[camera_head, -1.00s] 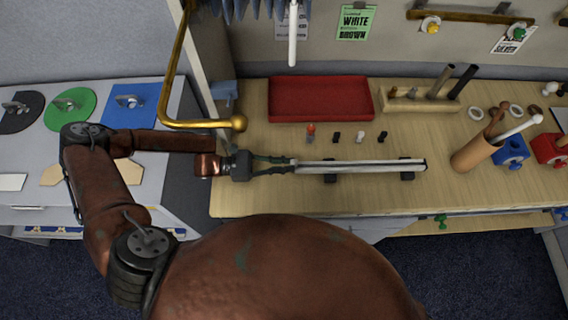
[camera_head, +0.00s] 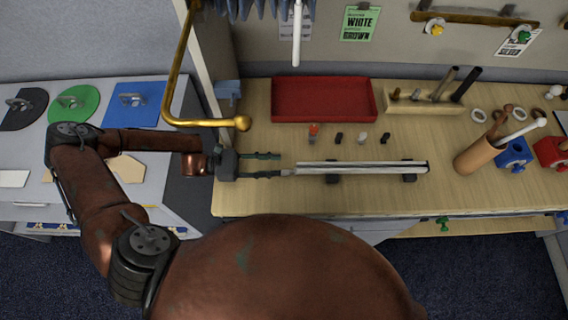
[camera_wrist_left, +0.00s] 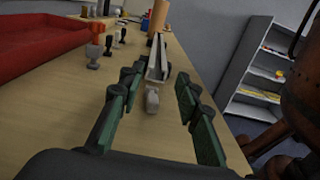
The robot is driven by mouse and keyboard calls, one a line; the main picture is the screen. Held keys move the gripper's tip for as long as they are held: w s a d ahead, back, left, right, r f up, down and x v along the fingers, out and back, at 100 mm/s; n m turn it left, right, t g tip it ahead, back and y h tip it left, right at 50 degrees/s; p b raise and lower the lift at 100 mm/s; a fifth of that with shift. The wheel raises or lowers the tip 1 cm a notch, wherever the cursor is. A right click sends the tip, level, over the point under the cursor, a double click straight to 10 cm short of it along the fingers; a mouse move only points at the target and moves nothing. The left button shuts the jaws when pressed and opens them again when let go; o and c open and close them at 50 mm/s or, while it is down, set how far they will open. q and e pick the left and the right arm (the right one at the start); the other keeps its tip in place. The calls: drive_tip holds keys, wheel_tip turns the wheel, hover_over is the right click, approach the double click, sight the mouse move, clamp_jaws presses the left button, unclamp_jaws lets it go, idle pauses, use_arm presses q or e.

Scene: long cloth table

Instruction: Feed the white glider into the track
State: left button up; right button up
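The track (camera_head: 365,167) is a long pale rail on dark feet, lying left to right near the table's front edge. A small whitish piece, apparently the white glider (camera_head: 288,172), is at its left end; in the left wrist view the piece (camera_wrist_left: 152,101) lines up with the track (camera_wrist_left: 157,62). I cannot tell how far it sits inside. My left gripper (camera_head: 279,165) is open, its green-padded fingers on either side of the piece and apart from it. It also shows in the left wrist view (camera_wrist_left: 160,95). My right gripper is not in view.
Behind the track stand a red-topped piece (camera_head: 314,131), a pale piece (camera_head: 361,138) and dark ones. A red tray (camera_head: 323,119) and a wooden tool block (camera_head: 398,104) are further back. A brass bar (camera_head: 208,124) hangs near my left arm. A brown cup (camera_head: 474,159) stands right.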

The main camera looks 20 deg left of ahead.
use_arm(q)
drive_tip(key=shift+v, duration=1.15)
